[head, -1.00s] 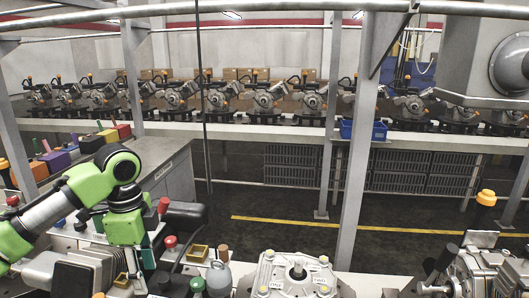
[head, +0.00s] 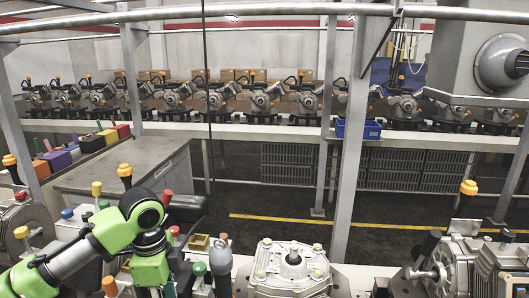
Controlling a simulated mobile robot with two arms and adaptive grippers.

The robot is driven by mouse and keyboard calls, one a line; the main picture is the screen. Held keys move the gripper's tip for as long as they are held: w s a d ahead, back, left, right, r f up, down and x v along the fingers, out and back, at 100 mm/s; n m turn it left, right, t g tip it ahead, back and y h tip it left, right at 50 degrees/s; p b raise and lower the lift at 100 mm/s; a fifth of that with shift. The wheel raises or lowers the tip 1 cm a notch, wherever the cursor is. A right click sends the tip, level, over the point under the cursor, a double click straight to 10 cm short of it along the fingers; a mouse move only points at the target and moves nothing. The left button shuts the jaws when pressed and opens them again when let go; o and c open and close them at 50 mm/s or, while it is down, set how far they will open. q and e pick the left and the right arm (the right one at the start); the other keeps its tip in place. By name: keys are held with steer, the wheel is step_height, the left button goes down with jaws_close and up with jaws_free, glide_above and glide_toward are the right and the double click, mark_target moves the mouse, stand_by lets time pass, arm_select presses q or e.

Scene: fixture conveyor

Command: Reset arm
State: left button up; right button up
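My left arm (head: 95,245), green and black, comes in from the lower left over the near bench. Its bent joint is above the bench, and the arm runs on down past the bottom edge. Its gripper fingers do not show. My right arm and gripper are not in view. A pale metal housing (head: 293,268) with a round hub and several coloured caps sits at the bottom centre, right of my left arm and apart from its visible part.
Coloured knobs and a grey cylinder (head: 221,258) crowd the bench around my arm. A larger metal machine (head: 470,262) stands at the lower right. Behind are a grey cabinet (head: 122,166), upright posts, a blue bin (head: 358,130) and a conveyor line with several machines. Dark floor lies between.

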arm_select(q)
steer(key=s+d+f+n+t+h, duration=0.2)
steer(key=s+d+f+n+h, duration=0.15)
steer(key=s+d+f, duration=1.05)
steer(key=s+a+f+n+t+y, duration=0.1)
steer(key=s+a+f+n+y, duration=0.3)
steer(key=s+a+n, duration=0.75)
steer(key=s+a+f+g+b, duration=0.15)
steer(key=f+b, duration=0.25)
steer(key=f, duration=1.5)
steer(key=s+f+t+b, duration=0.15)
steer(key=f+b, duration=0.35)
steer(key=f, duration=1.4)
steer(key=s+a+f+g+b, duration=0.2)
steer(key=s+f+b, duration=0.3)
steer(key=s+f, duration=1.1)
step_height(320, 180, down, 4)
steer(key=shift+s+a+f+m, duration=0.1)
steer(key=shift+s+a+m, duration=0.2)
steer(key=shift+s+a, duration=0.1)
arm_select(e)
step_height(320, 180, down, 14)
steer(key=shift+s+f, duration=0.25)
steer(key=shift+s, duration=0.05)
